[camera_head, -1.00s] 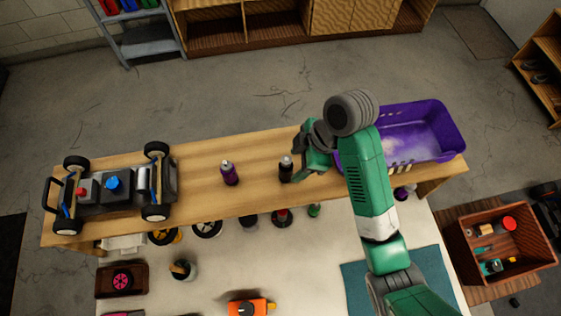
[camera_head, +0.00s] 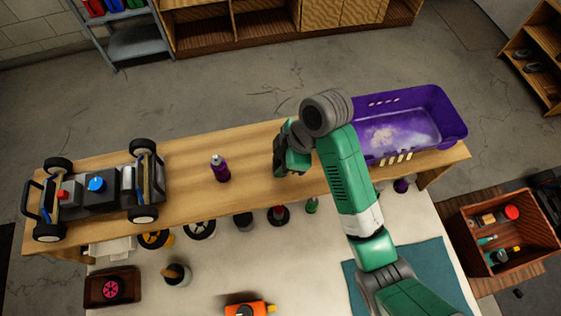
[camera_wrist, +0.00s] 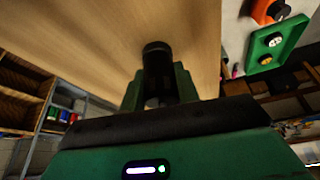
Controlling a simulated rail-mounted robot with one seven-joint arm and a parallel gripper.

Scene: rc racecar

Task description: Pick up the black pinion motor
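The black pinion motor is a small dark upright cylinder (camera_wrist: 157,62) in the wrist view, between the two green fingers of my gripper (camera_wrist: 159,88). The fingers stand apart, one on each side of it; I cannot tell whether they touch it. A purple motor (camera_head: 221,169) with a silver top stands on the shelf to the left of my gripper.
A racecar chassis (camera_head: 100,190) stands at the shelf's left end. A purple basket (camera_head: 450,125) is at the right end, beside my arm. Several wheels and small parts lie on the white table (camera_head: 210,265) in front. The shelf around the purple motor is clear.

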